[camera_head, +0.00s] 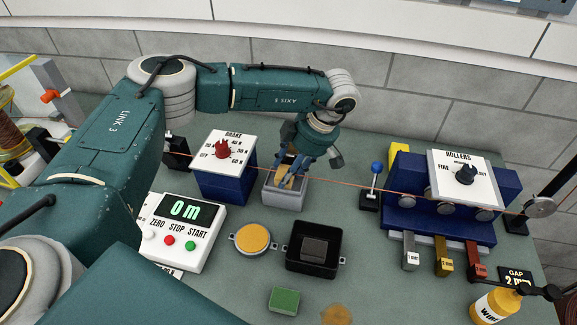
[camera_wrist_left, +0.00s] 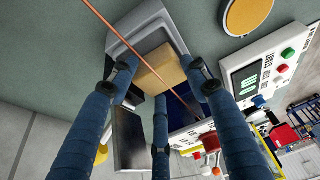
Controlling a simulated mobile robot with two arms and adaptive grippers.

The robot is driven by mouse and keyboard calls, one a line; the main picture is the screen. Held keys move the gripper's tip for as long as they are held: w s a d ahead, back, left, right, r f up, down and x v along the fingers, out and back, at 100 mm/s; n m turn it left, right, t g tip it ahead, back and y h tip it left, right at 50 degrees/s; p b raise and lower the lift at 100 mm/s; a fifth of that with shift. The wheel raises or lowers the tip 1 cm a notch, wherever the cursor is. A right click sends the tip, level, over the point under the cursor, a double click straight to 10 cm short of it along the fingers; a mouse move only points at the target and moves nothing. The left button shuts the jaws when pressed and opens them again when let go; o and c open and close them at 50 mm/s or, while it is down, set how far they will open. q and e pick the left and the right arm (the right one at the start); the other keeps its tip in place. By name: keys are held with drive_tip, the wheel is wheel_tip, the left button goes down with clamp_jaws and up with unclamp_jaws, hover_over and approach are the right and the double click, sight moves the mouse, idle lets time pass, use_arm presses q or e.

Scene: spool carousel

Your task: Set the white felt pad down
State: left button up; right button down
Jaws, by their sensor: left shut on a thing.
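My left gripper (camera_head: 291,170) points down over a small grey open box (camera_head: 285,199) in the middle of the table. Its blue fingers are shut on a small block-shaped pad (camera_head: 287,184), which looks tan rather than white. In the left wrist view the pad (camera_wrist_left: 160,71) sits between the fingertips, with the grey box (camera_wrist_left: 128,35) around and behind it. A copper wire (camera_wrist_left: 110,23) crosses close to the pad. I cannot tell whether the pad touches the box. My right gripper is not in view.
The copper wire (camera_head: 350,186) runs across the table to the rollers unit (camera_head: 440,215). The brake unit (camera_head: 222,188) stands left of the box. In front are a yellow round pad (camera_head: 252,238), a black tray (camera_head: 313,266) and a green block (camera_head: 284,300).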

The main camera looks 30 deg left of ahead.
use_arm(q)
drive_tip(key=o, duration=0.7)
drive_tip(key=shift+w+d+r+b, duration=0.1)
drive_tip(key=shift+d+r+b, duration=0.05)
drive_tip(key=shift+r+b, duration=0.15)
drive_tip(key=s+b+v, duration=0.1)
drive_tip(key=b+v, duration=0.3)
drive_tip(key=v, duration=0.7)
drive_tip(key=shift+w, duration=0.45)
drive_tip(key=shift+d+r, duration=0.1)
drive_tip(key=shift+r, duration=0.05)
